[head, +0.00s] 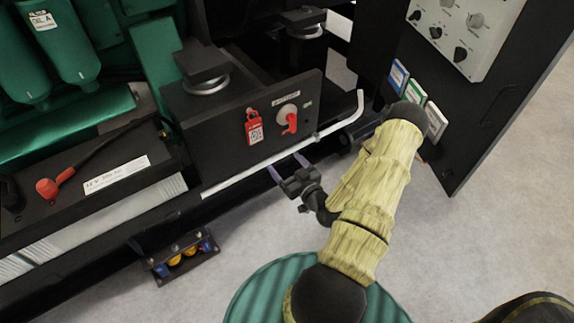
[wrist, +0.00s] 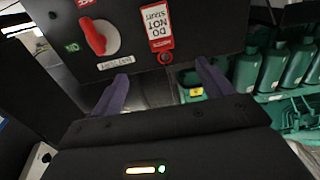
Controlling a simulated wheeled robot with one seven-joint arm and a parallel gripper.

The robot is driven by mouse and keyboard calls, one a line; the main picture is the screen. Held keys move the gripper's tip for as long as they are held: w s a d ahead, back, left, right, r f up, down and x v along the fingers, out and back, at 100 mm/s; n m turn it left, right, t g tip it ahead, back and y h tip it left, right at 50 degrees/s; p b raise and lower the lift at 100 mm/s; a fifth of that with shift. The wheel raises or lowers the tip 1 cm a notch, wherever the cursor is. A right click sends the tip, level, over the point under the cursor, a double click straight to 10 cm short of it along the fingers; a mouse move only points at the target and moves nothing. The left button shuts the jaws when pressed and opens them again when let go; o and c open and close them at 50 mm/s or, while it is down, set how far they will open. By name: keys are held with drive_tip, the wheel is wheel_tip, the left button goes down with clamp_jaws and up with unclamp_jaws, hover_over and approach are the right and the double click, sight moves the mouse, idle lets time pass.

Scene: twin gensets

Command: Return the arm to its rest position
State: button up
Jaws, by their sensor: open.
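My arm, in a yellowish fabric sleeve, reaches up from the lower middle of the head view and bends back down to my gripper (head: 286,170). The gripper is open with nothing between its purple fingers, just below the white rail in front of the black isolator box (head: 215,138). In the wrist view the two fingers (wrist: 163,88) stand apart, pointing toward the same box. The box carries a red rotary handle (head: 291,122) and a red "do not start" tag (head: 254,128) with a lock. The handle also shows in the wrist view (wrist: 92,37). The fingers appear clear of both.
The green engine (head: 75,105) and a battery (head: 110,170) with a red-capped cable stand left. An open black panel door (head: 480,110) with knobs stands right of the arm. A small tray (head: 182,257) of coloured parts sits on the floor. Floor at right is clear.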

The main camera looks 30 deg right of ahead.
idle(0.3)
drive_tip(key=w+a+r+n+g+y, duration=0.15)
drive_tip(key=a+n+g, duration=0.25)
drive_tip(key=a+g, duration=0.4)
drive_tip(key=s+a+r+m+g+h, duration=0.1)
drive_tip(key=s+a+r+m+g, duration=0.1)
drive_tip(key=s+a+r+g, duration=0.4)
drive_tip(key=s+a+r+m+g+h, duration=0.1)
drive_tip(key=s+a+r+m, duration=0.1)
drive_tip(key=s+a+r, duration=0.5)
wheel_tip(320, 180, up, 22)
drive_tip(key=d+p, duration=0.2)
drive_tip(key=p, duration=1.7)
drive_tip(key=shift+s+d+f+p, duration=0.2)
drive_tip(key=shift+s+d+p, duration=0.1)
drive_tip(key=shift+d, duration=0.05)
drive_tip(key=shift+c, duration=0.5)
